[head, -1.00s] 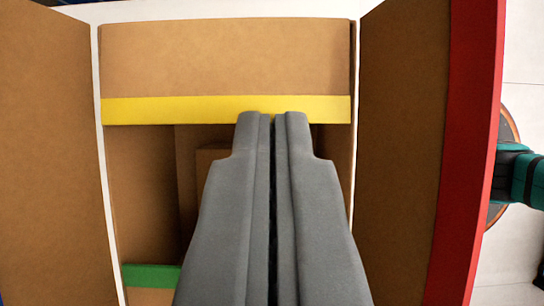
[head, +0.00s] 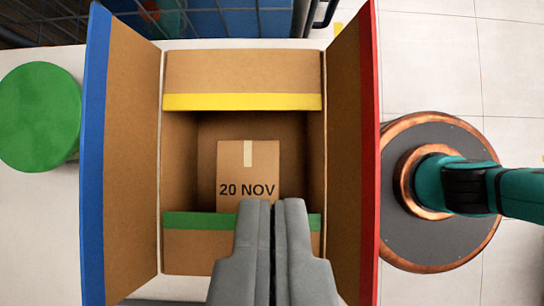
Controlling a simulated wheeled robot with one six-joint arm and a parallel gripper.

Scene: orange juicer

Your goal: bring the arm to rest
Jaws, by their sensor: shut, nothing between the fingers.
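My gripper (head: 273,204) is at the bottom middle of the head view, grey, with its two fingers close together and nothing between them. Its tips overlap the near part of an open cardboard box (head: 243,72) in the picture. I cannot tell how far above the box they are. Inside the box lies a smaller carton (head: 247,165) marked "20 NOV" with a pale tape strip. The fingers hide part of the carton's lower edge and of the green-edged near flap (head: 197,222).
The box's flaps stand open: blue-edged (head: 95,150) at left, red-edged (head: 368,150) at right, yellow-edged at the back. A green round top (head: 38,117) is at left. A teal arm (head: 430,185) on a round grey base (head: 430,240) stands at right. Blue crates (head: 240,18) are behind.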

